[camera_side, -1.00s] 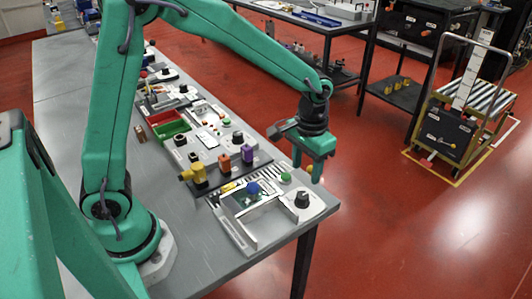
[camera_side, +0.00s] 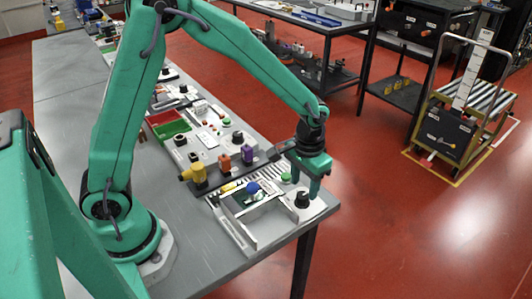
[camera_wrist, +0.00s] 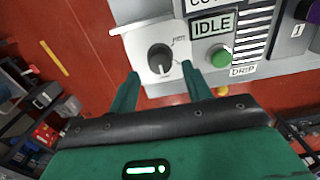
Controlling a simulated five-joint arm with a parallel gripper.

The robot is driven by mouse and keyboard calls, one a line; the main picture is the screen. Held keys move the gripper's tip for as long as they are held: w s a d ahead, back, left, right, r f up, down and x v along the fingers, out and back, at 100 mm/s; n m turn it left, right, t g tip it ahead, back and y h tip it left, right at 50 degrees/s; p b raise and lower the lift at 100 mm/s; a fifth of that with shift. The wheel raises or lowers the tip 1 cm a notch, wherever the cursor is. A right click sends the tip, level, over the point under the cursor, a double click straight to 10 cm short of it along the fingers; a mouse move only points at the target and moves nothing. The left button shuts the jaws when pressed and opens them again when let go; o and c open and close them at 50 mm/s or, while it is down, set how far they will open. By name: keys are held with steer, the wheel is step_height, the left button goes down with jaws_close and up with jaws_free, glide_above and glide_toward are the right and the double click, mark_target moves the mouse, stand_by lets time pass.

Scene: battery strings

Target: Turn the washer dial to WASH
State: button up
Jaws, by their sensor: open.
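The washer dial (camera_wrist: 160,60) is a round black knob on a white panel (camera_wrist: 139,43), with a small white pointer mark. Short labels stand to its right, too small to read surely. In the side view the dial (camera_side: 302,201) is at the near right corner of the bench. My gripper (camera_wrist: 160,76) is open, its two green fingers apart on either side of the dial's lower edge in the wrist view. In the side view my gripper (camera_side: 304,190) hangs right at the dial, just above it or around it. I cannot tell whether the fingers touch it.
A green button (camera_wrist: 220,57) sits right of the dial, below an IDLE display (camera_wrist: 213,25) and beside a DRIP label (camera_wrist: 242,71). A blue knob (camera_side: 252,187) and a pale open-topped tray (camera_side: 262,236) are left of the dial. The bench edge is close, with red floor beyond.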

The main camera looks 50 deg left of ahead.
mark_target(303, 195)
steer(key=shift+f, duration=0.15)
steer(key=shift+f, duration=1.6)
steer(key=c, duration=0.8)
steer(key=shift+n, duration=2.9)
